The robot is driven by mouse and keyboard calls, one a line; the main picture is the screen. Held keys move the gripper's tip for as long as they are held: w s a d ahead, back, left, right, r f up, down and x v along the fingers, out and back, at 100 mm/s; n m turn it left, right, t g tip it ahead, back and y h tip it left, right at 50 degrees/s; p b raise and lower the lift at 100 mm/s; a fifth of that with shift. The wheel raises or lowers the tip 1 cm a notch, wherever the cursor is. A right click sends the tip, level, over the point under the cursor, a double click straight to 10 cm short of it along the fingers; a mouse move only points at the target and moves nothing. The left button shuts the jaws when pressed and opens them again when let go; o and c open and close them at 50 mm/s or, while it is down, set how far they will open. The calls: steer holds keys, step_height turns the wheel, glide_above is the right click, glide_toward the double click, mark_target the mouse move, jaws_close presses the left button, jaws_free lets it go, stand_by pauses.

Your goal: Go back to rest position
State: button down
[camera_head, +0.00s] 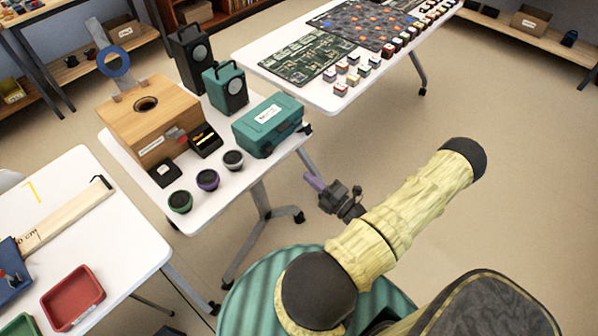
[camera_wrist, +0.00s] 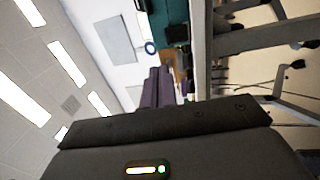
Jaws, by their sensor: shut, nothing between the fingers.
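My gripper (camera_head: 314,182) shows in the head view, at the end of my yellow-sleeved arm. Its purple fingers are shut and hold nothing. It hangs in front of the right edge of the middle white table (camera_head: 217,190), apart from the things on it. In the wrist view the purple fingers (camera_wrist: 158,87) lie close together. The wrist view is turned sideways.
The middle table bears a wooden box (camera_head: 125,125), a teal case (camera_head: 266,128), a teal speaker (camera_head: 222,92), a black speaker (camera_head: 184,62) and three small round drivers. A left table holds a red tray (camera_head: 72,297). Open floor (camera_head: 510,130) lies to the right.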

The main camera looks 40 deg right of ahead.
steer(key=shift+s+d, duration=0.2)
steer(key=shift+s, duration=0.75)
steer(key=shift+a, duration=0.1)
steer(key=a+r+n+g+y+p, duration=0.2)
steer(key=a+r+n+g+y, duration=0.35)
steer(key=a+n+g, duration=0.6)
steer(key=a+r+n+g+y+p, duration=0.2)
steer(key=a+r+n+g+y, duration=0.35)
steer(key=n, duration=1.05)
steer(key=w+a+r+n+h+p, duration=0.2)
steer(key=a+r+n+h, duration=0.2)
steer(key=n, duration=0.8)
steer(key=w+a+r+n+h+p, duration=0.2)
steer(key=a+r+n+h+p, duration=0.1)
steer(key=r+n+h, duration=0.6)
step_height(320, 180, up, 4)
steer(key=a+n, duration=0.1)
steer(key=n, duration=0.3)
steer(key=shift+a, duration=0.35)
